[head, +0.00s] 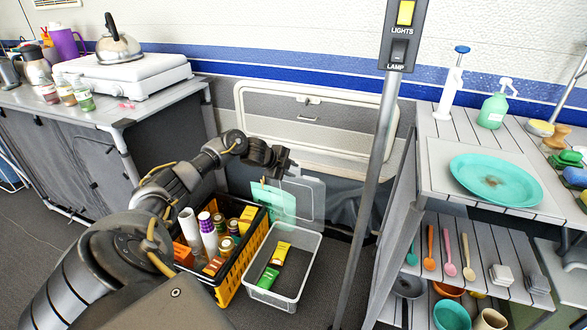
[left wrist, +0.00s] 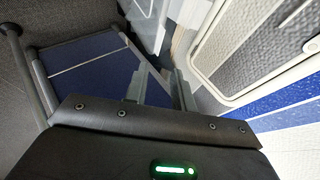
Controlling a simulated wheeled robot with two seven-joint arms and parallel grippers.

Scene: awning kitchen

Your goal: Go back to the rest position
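My left arm comes in from the lower left in the head view and reaches over the crates. My left gripper (head: 288,163) is near the hatch in the wall, above the back of the crates. In the left wrist view, its two fingers (left wrist: 160,80) stand apart with nothing visible between them, so it looks open and empty. My right gripper is in neither view.
Below the left arm stand a black-and-yellow crate (head: 247,262) of bottles and boxes and a clear bin (head: 288,300) with two packets. A grey pole (head: 366,180) stands right of them. A stove counter (head: 110,115) is left; a shelf unit (head: 440,130) is right.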

